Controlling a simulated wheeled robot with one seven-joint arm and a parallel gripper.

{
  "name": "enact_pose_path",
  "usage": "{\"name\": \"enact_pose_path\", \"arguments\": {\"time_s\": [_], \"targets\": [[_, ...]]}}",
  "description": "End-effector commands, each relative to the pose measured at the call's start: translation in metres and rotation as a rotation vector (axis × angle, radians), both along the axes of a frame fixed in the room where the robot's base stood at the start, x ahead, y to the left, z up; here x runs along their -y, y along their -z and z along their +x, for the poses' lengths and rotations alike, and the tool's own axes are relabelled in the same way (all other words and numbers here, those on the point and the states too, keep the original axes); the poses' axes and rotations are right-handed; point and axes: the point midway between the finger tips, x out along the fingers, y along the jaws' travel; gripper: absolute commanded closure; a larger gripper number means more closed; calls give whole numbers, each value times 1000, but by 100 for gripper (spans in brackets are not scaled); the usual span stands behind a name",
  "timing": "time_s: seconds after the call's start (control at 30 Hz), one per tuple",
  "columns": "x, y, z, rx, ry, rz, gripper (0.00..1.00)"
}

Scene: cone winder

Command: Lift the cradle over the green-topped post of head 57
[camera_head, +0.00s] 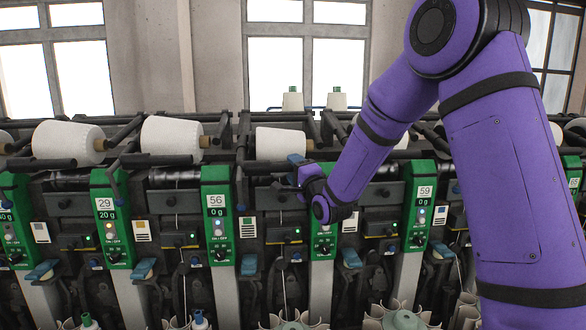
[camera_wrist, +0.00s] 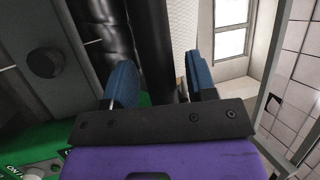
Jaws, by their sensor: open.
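The green-topped post (camera_head: 322,244) stands right of the post numbered 56. My wrist covers its number plate, so I cannot read 57. Above it to the left, a white yarn cone (camera_head: 280,143) sits in a black cradle, partly hidden by my gripper. My gripper (camera_head: 297,163) is at the cradle's front, above the post. In the wrist view its blue fingers (camera_wrist: 160,80) are apart, with a black bar (camera_wrist: 153,45), apparently the cradle's, running between them. Whether either finger touches the bar is unclear.
The post numbered 56 (camera_head: 217,222) is to the left and the post numbered 59 (camera_head: 420,215) to the right. Neighbouring cradles hold cones such as this one (camera_head: 170,137) at the left. Windows are behind.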

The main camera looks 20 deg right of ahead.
Motion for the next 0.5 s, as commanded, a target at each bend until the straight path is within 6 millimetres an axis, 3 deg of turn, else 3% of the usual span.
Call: {"name": "enact_pose_path", "arguments": {"time_s": [0.4,0.43,0.5], "targets": [[-2,-2,9,0,0,0,48],[-2,-2,9,0,-1,0,51],[-2,-2,9,0,0,0,67]]}}
